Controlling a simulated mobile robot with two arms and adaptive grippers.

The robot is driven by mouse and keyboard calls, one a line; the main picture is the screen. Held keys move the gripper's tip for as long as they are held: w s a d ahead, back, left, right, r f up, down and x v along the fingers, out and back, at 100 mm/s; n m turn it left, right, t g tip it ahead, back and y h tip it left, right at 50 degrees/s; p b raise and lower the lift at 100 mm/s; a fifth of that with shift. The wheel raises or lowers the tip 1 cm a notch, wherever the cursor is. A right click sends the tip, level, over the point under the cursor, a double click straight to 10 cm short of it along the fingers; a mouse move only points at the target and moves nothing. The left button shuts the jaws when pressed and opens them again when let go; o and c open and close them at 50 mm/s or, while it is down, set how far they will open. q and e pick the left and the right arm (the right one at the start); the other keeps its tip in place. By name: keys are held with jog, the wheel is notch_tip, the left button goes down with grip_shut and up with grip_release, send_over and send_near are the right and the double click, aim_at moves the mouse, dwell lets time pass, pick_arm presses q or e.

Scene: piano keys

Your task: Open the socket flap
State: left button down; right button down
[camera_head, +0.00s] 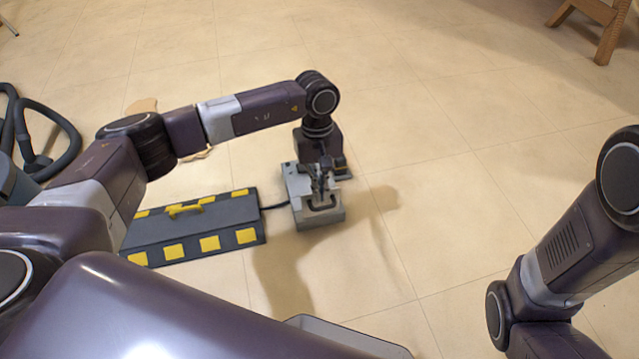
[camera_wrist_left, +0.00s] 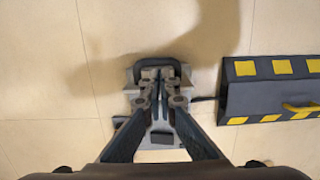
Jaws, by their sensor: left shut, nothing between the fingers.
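A grey socket box (camera_head: 331,218) sits on the floor in the middle of the head view, with a dark cable at its left side. A dark rounded frame, which looks like the flap (camera_head: 322,207), is on its near part. The frame also shows in the left wrist view (camera_wrist_left: 186,71), partly behind my fingertips. My left gripper (camera_head: 323,187) points down over the box, shut and empty, its tips at or just above the dark frame. I cannot tell whether they touch, or how far the flap is open. My right gripper is out of view.
A dark case (camera_head: 190,228) with yellow patches and a yellow handle lies left of the box, joined by the cable (camera_head: 273,206). A dark hose (camera_head: 45,140) lies at far left. A wooden leg (camera_head: 606,35) stands at top right. The floor right of the box is clear.

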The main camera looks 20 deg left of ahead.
pick_arm(q)
jog(key=shift+f, duration=0.45)
